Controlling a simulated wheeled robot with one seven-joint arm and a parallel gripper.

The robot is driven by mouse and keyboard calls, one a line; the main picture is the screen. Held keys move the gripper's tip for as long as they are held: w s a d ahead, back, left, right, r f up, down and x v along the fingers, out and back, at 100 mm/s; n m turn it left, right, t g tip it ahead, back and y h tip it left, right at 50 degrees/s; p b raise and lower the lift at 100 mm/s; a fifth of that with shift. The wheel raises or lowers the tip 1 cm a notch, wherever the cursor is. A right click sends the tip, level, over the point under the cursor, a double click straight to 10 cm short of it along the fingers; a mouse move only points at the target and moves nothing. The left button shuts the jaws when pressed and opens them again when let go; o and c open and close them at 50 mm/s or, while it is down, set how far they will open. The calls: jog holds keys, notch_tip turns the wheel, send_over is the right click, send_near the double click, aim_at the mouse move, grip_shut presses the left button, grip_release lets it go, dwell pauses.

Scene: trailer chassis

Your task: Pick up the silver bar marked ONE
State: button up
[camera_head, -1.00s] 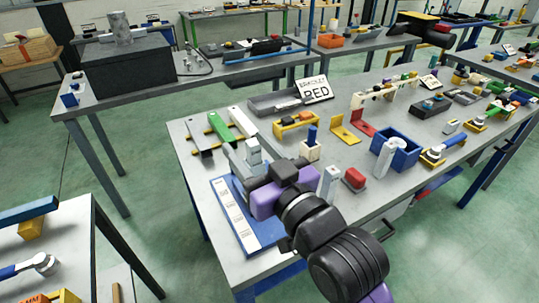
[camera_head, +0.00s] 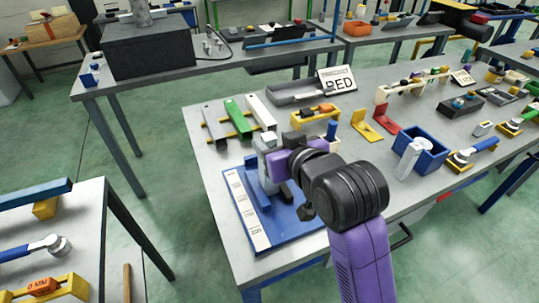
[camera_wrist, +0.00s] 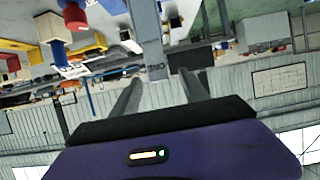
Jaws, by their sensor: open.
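A silver bar (camera_head: 264,143) stands upright by the blue tray (camera_head: 284,236) at the near left of the workbench. My gripper (camera_head: 275,163) is beside this bar, with its purple and black wrist coming in from the right. In the wrist view a grey bar (camera_wrist: 147,32) runs down from the top edge to between my two open fingers (camera_wrist: 156,80). It has small dark lettering near its end, which I cannot read surely. The fingers look apart from it. My gripper hides the bar's lower part in the head view.
Long green, grey and white pieces (camera_head: 237,118) lie on a yellow rack behind the tray. A white scale strip (camera_head: 246,210) lies along the tray's left side.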

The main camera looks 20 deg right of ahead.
aim_at(272, 141)
jog(key=shift+x, duration=1.75)
grip_shut()
